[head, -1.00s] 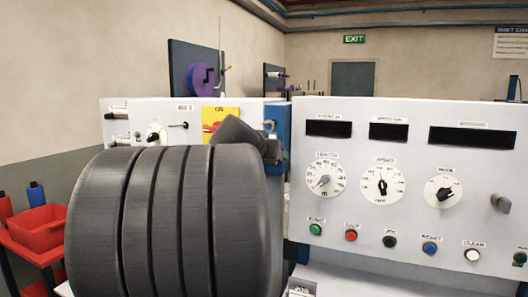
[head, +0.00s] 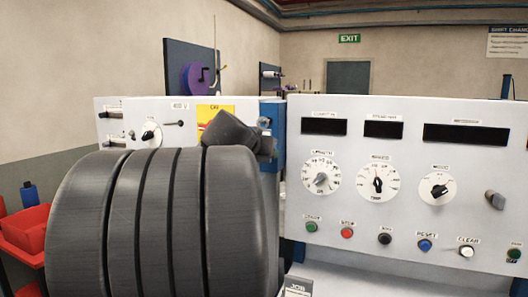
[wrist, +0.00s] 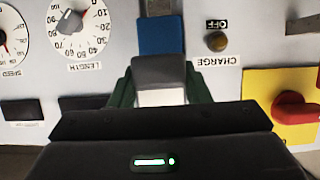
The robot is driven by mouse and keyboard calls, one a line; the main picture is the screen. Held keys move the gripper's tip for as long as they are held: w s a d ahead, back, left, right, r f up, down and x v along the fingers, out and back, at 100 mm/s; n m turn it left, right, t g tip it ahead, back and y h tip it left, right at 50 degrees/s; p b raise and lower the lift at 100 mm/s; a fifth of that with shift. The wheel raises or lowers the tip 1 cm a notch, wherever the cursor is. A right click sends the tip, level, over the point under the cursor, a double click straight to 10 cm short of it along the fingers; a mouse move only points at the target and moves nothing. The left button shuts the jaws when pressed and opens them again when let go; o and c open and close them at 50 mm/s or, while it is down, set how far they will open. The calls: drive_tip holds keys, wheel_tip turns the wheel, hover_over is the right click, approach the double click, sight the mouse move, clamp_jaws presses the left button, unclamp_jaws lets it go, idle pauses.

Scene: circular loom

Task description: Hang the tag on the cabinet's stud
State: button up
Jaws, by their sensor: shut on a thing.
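In the wrist view, which is upside down, my gripper (wrist: 159,82) has its dark green fingers closed on both sides of a small grey and white piece, which looks like the tag (wrist: 162,97). In the head view my arm's dark end hides the held piece. The white cabinet (head: 400,225) fills the right side. A grey peg (head: 495,200) sticks out near its right side and may be the stud; I cannot be sure. The held piece is well left of this peg, near the blue strip (head: 279,130) between the panels.
Dials and a row of buttons (head: 347,232) cover the right panel. The left panel (head: 135,107) has a yellow plate (head: 210,111); its red switch (wrist: 296,112) shows in the wrist view. A brass knob (wrist: 217,41) sits by the blue strip. Red bins (head: 25,230) stand at far left.

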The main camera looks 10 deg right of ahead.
drive_tip(key=s+a, duration=0.1)
drive_tip(key=s+a+b, duration=0.1)
drive_tip(key=s, duration=0.1)
drive_tip(key=s+a+b, duration=0.1)
drive_tip(key=shift+s+r, duration=0.2)
drive_tip(key=shift+r, duration=0.2)
drive_tip(key=shift+d, duration=0.1)
drive_tip(key=w+d, duration=0.1)
drive_tip(key=w+p, duration=0.1)
drive_tip(key=w+d+p, duration=0.1)
drive_tip(key=w, duration=0.1)
drive_tip(key=shift+d+f, duration=0.2)
drive_tip(key=shift+d, duration=0.1)
drive_tip(key=shift+w+d+f+p, duration=0.3)
drive_tip(key=shift+w+d+f, duration=0.05)
drive_tip(key=shift+w, duration=0.2)
